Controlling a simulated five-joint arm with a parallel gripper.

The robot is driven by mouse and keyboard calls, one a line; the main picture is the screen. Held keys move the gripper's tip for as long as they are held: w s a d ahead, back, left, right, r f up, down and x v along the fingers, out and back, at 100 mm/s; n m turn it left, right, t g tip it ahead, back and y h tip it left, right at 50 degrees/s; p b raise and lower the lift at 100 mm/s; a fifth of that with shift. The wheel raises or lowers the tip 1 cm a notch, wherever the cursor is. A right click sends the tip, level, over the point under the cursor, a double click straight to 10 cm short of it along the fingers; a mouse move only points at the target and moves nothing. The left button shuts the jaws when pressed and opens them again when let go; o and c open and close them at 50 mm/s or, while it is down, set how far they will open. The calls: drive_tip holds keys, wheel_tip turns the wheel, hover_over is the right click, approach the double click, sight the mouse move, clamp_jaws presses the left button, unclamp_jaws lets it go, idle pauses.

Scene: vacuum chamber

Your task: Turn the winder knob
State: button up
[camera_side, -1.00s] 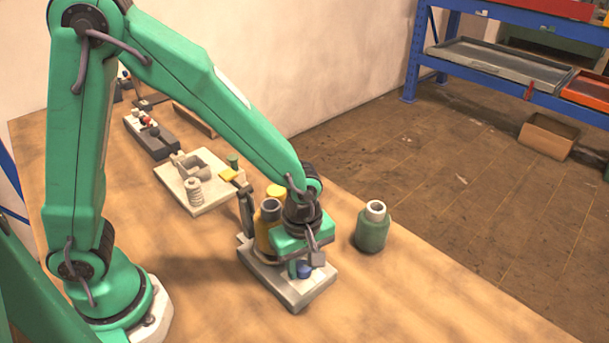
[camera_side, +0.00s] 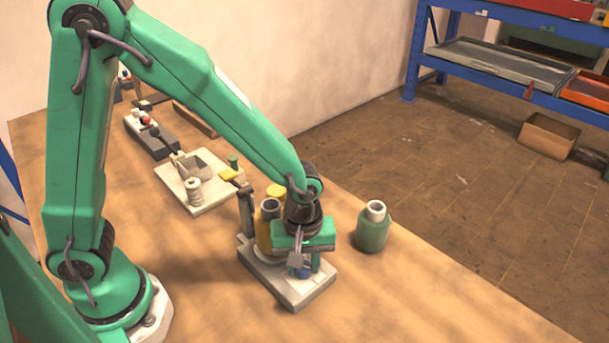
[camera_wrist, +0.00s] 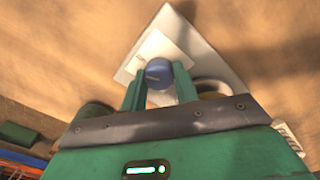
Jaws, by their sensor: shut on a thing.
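In the side view the knob (camera_side: 302,271) is partly hidden by my gripper (camera_side: 307,268). My gripper points straight down over it. In the wrist view the two green fingers of my gripper (camera_wrist: 159,84) stand on either side of the knob and are shut on it. A yellow bottle-shaped part (camera_side: 263,236) stands on the same plate just left of my gripper, partly hidden behind my wrist.
A green bottle (camera_side: 372,228) with a pale neck stands on the table right of the plate. A pale plate with a spool (camera_side: 194,190) lies farther back, with a dark block (camera_side: 152,138) behind it. The wooden table in front is clear.

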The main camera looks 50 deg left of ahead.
idle(0.3)
drive_tip(key=o, duration=1)
drive_tip(key=shift+r, duration=0.15)
drive_tip(key=shift+r, duration=3.8)
